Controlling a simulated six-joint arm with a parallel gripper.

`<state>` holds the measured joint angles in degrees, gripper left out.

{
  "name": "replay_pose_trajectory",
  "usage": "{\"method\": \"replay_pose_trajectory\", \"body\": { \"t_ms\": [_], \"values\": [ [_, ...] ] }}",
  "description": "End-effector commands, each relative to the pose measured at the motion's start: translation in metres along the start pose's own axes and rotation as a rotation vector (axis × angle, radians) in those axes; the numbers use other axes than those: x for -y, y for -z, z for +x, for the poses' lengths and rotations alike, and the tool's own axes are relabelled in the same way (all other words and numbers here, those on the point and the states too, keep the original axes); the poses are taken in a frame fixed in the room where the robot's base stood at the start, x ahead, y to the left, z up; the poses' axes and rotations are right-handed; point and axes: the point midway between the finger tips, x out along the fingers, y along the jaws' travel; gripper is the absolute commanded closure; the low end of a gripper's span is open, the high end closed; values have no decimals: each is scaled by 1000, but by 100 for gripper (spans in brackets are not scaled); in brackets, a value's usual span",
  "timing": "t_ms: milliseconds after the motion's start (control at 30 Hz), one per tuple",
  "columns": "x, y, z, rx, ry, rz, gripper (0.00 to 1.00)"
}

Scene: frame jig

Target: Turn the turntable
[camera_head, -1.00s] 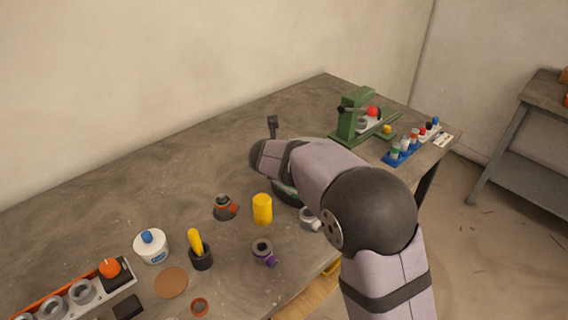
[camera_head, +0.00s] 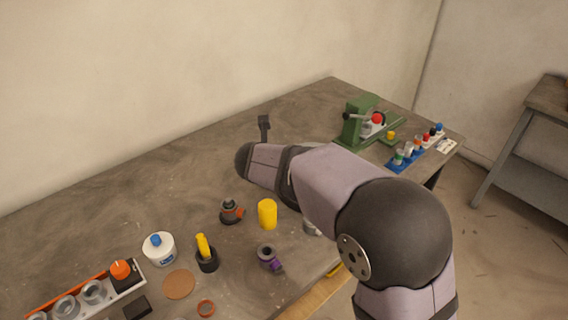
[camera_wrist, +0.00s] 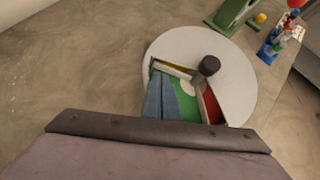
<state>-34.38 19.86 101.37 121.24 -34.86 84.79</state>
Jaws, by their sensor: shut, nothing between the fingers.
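The turntable (camera_wrist: 239,72) is a light grey round disc in the wrist view. On it is a frame jig with a green floor (camera_wrist: 187,105), pale walls and a red part (camera_wrist: 211,106). A dark round knob (camera_wrist: 209,65) stands up from the disc on the right side of the jig. My gripper (camera_wrist: 163,75) shows as two blue-grey fingers side by side, shut and empty, over the left part of the jig. I cannot tell whether they touch it. In the head view my arm hides the gripper and nearly all of the turntable.
A green press (camera_head: 355,126) stands behind right, beside a blue rack (camera_head: 403,160) of small bottles. A yellow cylinder (camera_head: 267,214), an orange-and-grey part (camera_head: 230,211), a purple-ended part (camera_head: 268,257) and a white jar (camera_head: 159,248) stand left of my arm. The back-left bench is clear.

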Motion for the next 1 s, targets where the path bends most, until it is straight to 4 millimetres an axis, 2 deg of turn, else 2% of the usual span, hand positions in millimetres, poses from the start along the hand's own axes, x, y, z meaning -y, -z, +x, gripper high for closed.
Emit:
{"method": "replay_pose_trajectory", "body": {
  "t_ms": [100, 367, 567, 767, 900, 1000],
  "values": [
    [-3, -1, -12, 0, -2, -1, 100],
    [-3, -1, -18, 0, 1, 1, 100],
    [10, -21, -26, -3, 22, 16, 100],
    [44, -51, -33, -37, 91, 41, 100],
    [80, -62, -33, -87, 163, 48, 100],
    [109, -72, -32, -99, 219, -14, 100]
  ]
}}
